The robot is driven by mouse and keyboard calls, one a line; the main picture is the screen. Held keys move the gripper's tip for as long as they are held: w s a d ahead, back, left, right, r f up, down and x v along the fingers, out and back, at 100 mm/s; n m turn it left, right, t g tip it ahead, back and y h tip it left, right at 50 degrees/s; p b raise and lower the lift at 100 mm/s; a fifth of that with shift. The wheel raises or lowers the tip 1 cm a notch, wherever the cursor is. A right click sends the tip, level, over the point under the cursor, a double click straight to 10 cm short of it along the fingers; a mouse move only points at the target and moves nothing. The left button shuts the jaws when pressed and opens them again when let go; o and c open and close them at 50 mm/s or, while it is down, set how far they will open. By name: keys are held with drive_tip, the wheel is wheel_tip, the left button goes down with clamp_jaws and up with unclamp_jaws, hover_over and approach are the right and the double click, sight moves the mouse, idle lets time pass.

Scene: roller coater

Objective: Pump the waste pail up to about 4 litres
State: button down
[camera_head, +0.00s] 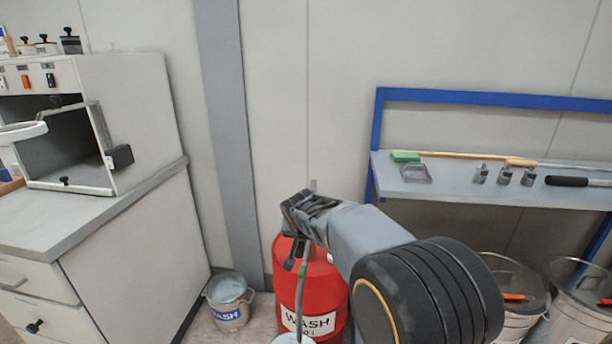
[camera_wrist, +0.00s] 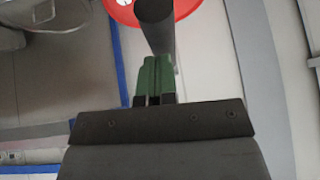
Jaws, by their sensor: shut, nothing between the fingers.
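My gripper (camera_head: 302,255) is over the red drum (camera_head: 318,280) in the head view, pointing down. In the wrist view its green fingers (camera_wrist: 153,65) are together with nothing between them. A dark upright cylinder (camera_wrist: 155,25), seemingly part of the pump, stands just beyond the fingertips over the red drum top (camera_wrist: 185,8); I cannot tell whether they touch. A grey hose (camera_head: 300,295) runs down the drum's front toward a pale rim (camera_head: 290,340), cut off at the bottom edge. That may be the waste pail; its label and level are hidden.
A small pail labelled WASH (camera_head: 229,303) stands left of the drum beside a grey cabinet (camera_head: 140,230). A blue-framed shelf (camera_head: 490,185) holds tools at the right. Metal bins (camera_head: 575,310) stand beneath it. My arm hides part of the drum.

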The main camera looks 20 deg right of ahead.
drive_tip(key=shift+s+f, duration=0.25)
drive_tip(key=shift+f, duration=0.5)
drive_tip(key=shift+r+p, duration=0.4)
drive_tip(key=shift+r, duration=0.15)
drive_tip(key=w+d+r+p+v, duration=0.1)
drive_tip(key=p+v, duration=0.1)
drive_tip(key=v, duration=1.1)
drive_tip(key=shift+r+p, duration=0.25)
drive_tip(key=shift+p, duration=0.1)
